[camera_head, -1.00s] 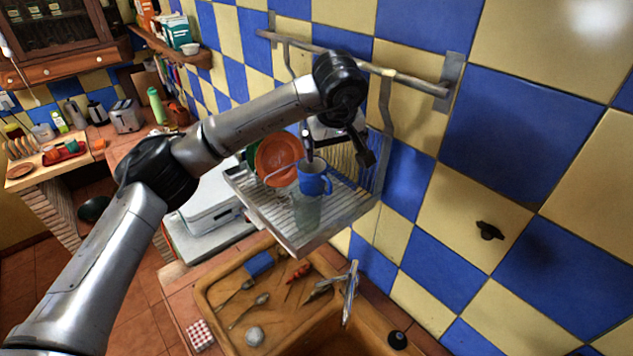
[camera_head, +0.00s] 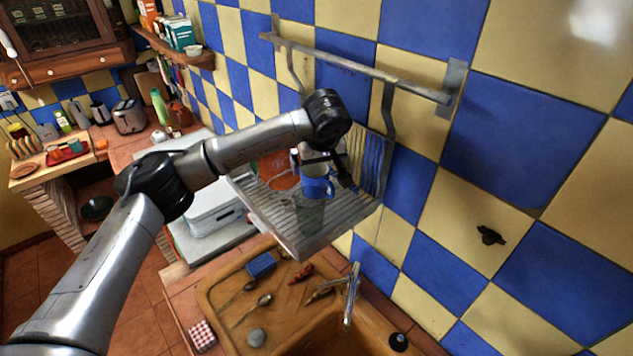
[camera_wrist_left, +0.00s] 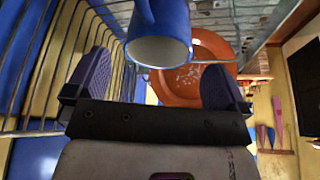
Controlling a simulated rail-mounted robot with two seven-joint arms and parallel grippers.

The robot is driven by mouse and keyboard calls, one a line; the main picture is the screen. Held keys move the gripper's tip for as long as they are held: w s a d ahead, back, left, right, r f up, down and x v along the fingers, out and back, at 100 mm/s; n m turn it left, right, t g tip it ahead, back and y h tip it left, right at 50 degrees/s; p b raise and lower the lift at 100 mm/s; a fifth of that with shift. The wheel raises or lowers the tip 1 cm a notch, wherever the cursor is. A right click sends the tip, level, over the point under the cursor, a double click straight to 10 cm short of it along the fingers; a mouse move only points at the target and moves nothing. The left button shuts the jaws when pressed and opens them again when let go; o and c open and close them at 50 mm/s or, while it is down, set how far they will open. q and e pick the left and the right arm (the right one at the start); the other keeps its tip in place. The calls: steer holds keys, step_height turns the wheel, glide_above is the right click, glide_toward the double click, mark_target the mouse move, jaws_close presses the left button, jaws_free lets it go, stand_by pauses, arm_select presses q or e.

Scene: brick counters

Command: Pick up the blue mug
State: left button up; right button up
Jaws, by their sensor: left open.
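The blue mug (camera_head: 314,187) stands in the wire dish rack (camera_head: 308,243) that hangs on the tiled wall. My left gripper (camera_head: 323,172) is just above the mug, partly in front of its top. In the left wrist view the mug (camera_wrist_left: 172,22) faces me with its pale open mouth, and its handle is at the upper left. The left gripper (camera_wrist_left: 158,78) is open there, its two dark fingers wide apart with the mug ahead between them. Nothing is gripped. My right gripper is not in view.
An orange plate (camera_head: 279,170) stands in the rack close to the mug, partly hidden by my arm; it also shows in the wrist view (camera_wrist_left: 205,50). A wall rail (camera_head: 360,68) runs above the rack. A sink (camera_head: 330,330) with utensils beside it lies below.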

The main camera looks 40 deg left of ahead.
mark_target(315, 172)
arm_select(q)
steer(key=p+x, duration=0.1)
steer(key=x, duration=0.2)
steer(key=shift+f, duration=0.15)
steer(key=shift+w+a+f, duration=0.1)
steer(key=shift+a+f, duration=0.05)
steer(key=shift+f, duration=0.4)
